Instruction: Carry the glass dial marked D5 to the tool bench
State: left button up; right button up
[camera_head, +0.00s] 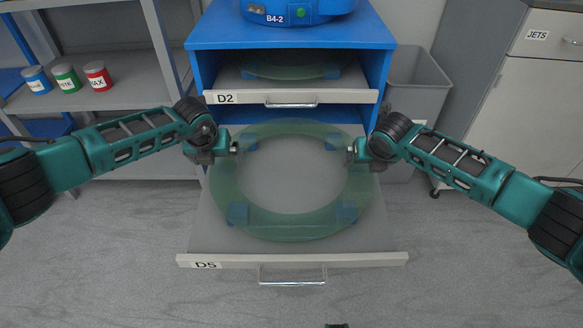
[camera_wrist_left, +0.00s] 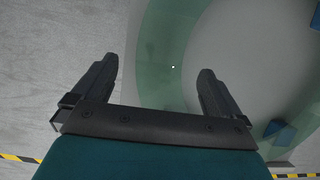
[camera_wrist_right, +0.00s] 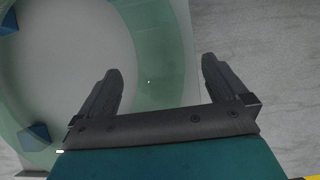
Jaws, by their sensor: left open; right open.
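The glass dial (camera_head: 297,226) is a large pale green transparent ring lying flat in the pulled-out drawer labelled D5 (camera_head: 340,259). Blue blocks (camera_head: 237,213) show at its edge. My left gripper (camera_head: 234,148) is over the ring's upper left side, open and empty. In the left wrist view the ring (camera_wrist_left: 160,60) passes between the open fingers (camera_wrist_left: 158,92). My right gripper (camera_head: 350,150) is over the ring's upper right side, open. In the right wrist view the ring (camera_wrist_right: 165,60) shows between and left of the fingers (camera_wrist_right: 160,88). The tool bench is not identifiable here.
A blue cabinet (camera_head: 292,28) stands behind, with drawer D2 (camera_head: 350,97) above and a blue device marked B4-2 (camera_head: 300,10) on top. A grey bin (camera_head: 415,85) is right of it. Shelves with cans (camera_head: 68,80) stand left. The floor in front is mostly clear.

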aim_at(222, 168)
pick_arm(q)
jog(key=shift+x, duration=2.45)
pick_arm(e)
jog(key=shift+x, duration=2.45)
pick_arm(q)
jog(key=shift+a, duration=0.1)
grip_shut()
pick_arm(e)
grip_shut()
pick_arm(q)
jog(key=shift+w+r, duration=0.1)
jog(key=shift+r, duration=0.2)
pick_arm(e)
jog(key=shift+w+r, duration=0.15)
jog(key=shift+r, duration=0.1)
